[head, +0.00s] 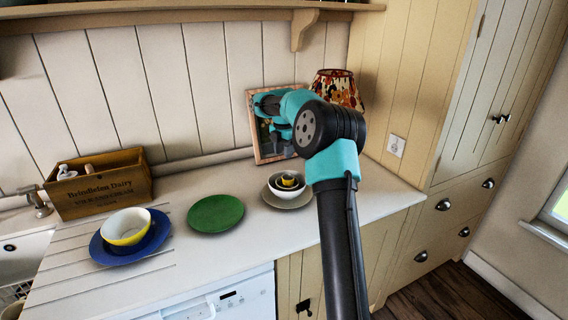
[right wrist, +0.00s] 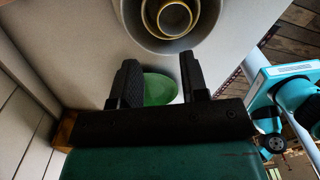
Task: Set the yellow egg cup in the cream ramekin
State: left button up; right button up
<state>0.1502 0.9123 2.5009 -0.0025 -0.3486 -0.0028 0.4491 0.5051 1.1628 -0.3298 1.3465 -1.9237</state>
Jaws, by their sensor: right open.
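The small yellow egg cup (head: 288,181) stands in a nest of vessels: a darker-looking small vessel around it, then a white bowl (head: 286,194). In the right wrist view its yellow rim (right wrist: 174,34) shows inside a tan-looking ring (right wrist: 146,16), with space around it. That ring may be the cream ramekin; its colour is too shaded to tell. My right gripper (head: 279,134) is raised above and behind the nest, near the wall. In the right wrist view its fingers (right wrist: 158,82) are apart with nothing between them, clear of the bowls. My left gripper is not in view.
The nest stands on a beige plate (head: 270,201). A green plate (head: 215,213) lies empty to its left. A yellow-and-white bowl (head: 127,241) sits on a blue plate (head: 103,254). A wooden crate (head: 100,185), picture frame (head: 251,127) and lamp (head: 335,82) stand behind.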

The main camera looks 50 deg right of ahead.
jog(key=shift+r, duration=1.7)
